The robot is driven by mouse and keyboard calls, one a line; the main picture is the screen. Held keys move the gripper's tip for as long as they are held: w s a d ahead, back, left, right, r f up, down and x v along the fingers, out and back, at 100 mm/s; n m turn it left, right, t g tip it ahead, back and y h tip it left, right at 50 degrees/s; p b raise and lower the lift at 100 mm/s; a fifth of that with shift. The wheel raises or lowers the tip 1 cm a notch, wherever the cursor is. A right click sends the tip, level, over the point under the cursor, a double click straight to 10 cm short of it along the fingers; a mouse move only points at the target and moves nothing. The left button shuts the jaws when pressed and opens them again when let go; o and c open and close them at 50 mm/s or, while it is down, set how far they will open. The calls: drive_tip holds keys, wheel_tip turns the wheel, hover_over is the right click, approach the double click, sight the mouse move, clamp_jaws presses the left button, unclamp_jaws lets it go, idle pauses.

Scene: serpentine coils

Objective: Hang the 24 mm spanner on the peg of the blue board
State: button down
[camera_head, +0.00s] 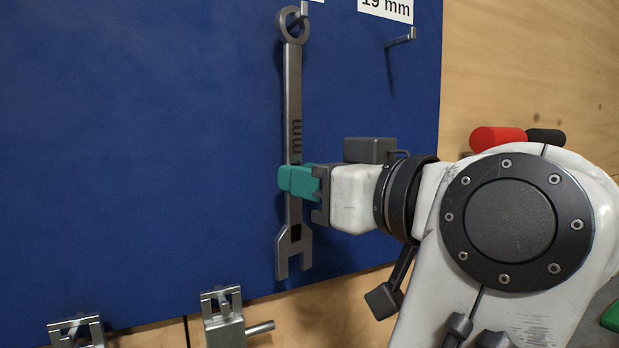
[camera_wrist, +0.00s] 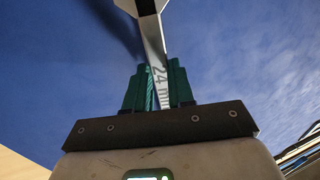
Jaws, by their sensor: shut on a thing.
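The grey 24 mm spanner (camera_head: 293,90) hangs upright in front of the blue board (camera_head: 150,140), ring end up and open jaw down. My gripper (camera_head: 298,180) is shut on its shaft below the middle, coming in from the right. In the head view, the ring lines up with a metal peg (camera_head: 304,12), whose tip shows at the ring's right side; the peg seems to pass through the ring. The wrist view shows the teal fingers (camera_wrist: 157,88) on the shaft, with the print "24 m" readable on the spanner (camera_wrist: 151,30).
A second, empty peg (camera_head: 400,39) sits to the right under a "19 mm" label (camera_head: 386,8). Metal clamps (camera_head: 222,318) stand below the board's lower edge. A red-handled thing (camera_head: 497,138) is behind my arm at right. The board left of the spanner is bare.

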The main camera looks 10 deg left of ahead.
drive_tip(key=c, duration=0.9)
unclamp_jaws()
drive_tip(key=b+v, duration=0.2)
drive_tip(key=v, duration=0.9)
drive_tip(key=w+d+f+m+g+h, duration=0.1)
drive_tip(key=d+f+m+h, duration=0.2)
drive_tip(key=f, duration=0.9)
drive_tip(key=w+d+f+m+g+h, duration=0.1)
drive_tip(key=w+d+f+h, duration=0.3)
drive_tip(key=f, duration=0.7)
drive_tip(key=s+d+f+m+g+h, duration=0.15)
drive_tip(key=d+f, duration=0.35)
drive_tip(key=f, duration=0.7)
drive_tip(key=s+d+f+m+g+h, duration=0.2)
drive_tip(key=s+d+f, duration=0.25)
drive_tip(key=f, duration=0.35)
drive_tip(key=s+d+f+m+g+h, duration=0.1)
drive_tip(key=s+d+f+h, duration=0.15)
drive_tip(key=s+f, duration=0.45)
drive_tip(key=s+d+f+g, duration=0.1)
drive_tip(key=s+f, duration=0.3)
drive_tip(key=s, duration=0.1)
drive_tip(key=s+d+f+m+g, duration=0.1)
drive_tip(key=s+d+f+g, duration=0.1)
drive_tip(key=s+f, duration=0.3)
drive_tip(key=s+d+f+m+g, duration=0.1)
drive_tip(key=s+d+f, duration=0.1)
drive_tip(key=s+f, duration=0.2)
drive_tip(key=shift+s+f+h, duration=0.4)
drive_tip(key=shift+s, duration=0.2)
